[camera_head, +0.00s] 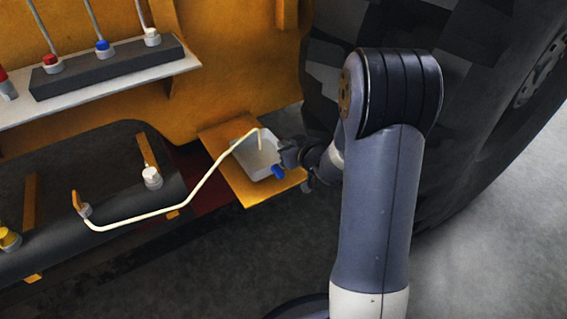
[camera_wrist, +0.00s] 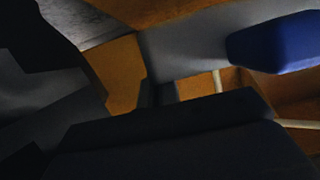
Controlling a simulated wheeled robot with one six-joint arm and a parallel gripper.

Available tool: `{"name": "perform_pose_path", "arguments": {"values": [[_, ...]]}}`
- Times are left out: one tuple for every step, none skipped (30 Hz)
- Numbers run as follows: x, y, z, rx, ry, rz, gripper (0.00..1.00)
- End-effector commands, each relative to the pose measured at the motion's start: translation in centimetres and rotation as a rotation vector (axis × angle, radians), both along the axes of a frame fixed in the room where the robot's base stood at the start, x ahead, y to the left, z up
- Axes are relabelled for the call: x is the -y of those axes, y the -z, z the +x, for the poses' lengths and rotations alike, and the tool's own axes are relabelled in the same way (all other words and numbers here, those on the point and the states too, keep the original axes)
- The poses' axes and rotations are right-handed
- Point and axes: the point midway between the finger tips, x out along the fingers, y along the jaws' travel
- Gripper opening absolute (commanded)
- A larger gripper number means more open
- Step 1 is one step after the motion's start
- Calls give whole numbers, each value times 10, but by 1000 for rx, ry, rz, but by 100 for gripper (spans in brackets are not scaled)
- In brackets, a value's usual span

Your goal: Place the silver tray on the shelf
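The silver tray (camera_head: 255,158) is a small, pale, shallow box. It is over an orange shelf-like plate (camera_head: 240,184) that juts from the machine, low beside the big tyre. I cannot tell whether it rests on the plate or is held just above it. My gripper (camera_head: 287,157) is at the tray's right side, very close to or touching it. A blue piece (camera_head: 278,172) shows at the tray's near right corner. In the wrist view, a grey surface, probably the tray (camera_wrist: 185,45), lies beside the blue piece (camera_wrist: 275,42). Dark shapes hide the fingertips.
A cream bent pipe (camera_head: 185,203) runs from the dark tank (camera_head: 105,200) up across the tray's far side. A pale ledge (camera_head: 165,72) at upper left carries a dark block with coloured caps. The large tyre (camera_head: 475,120) stands close to the right. Open floor lies in front.

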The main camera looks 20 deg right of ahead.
Motion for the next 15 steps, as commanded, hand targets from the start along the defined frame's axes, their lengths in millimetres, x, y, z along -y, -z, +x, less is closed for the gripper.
{"name": "perform_pose_path", "arguments": {"values": [[0, 6, 0, 1, 0, 0, 0], [0, 10, 0, 0, 0, 0, 0], [0, 17, 0, 0, 0, 1, 0], [0, 22, 0, -2, 1, 1, 0], [0, 28, 0, -2, 1, 1, 0], [0, 36, 0, -1, -1, 1, 0], [0, 40, 0, 0, -1, 1, 0], [0, 44, 0, 0, 0, 1, 0], [0, 47, 0, 0, 0, 1, 0], [0, 48, 0, 1, 1, 1, 0], [0, 48, 0, 1, 1, 0, 0], [0, 47, 0, 2, 1, 0, 0], [0, 46, 0, 2, 1, -1, 0], [0, 46, 0, 2, 1, -1, 0], [0, 46, 0, 2, 1, -1, 0]]}}
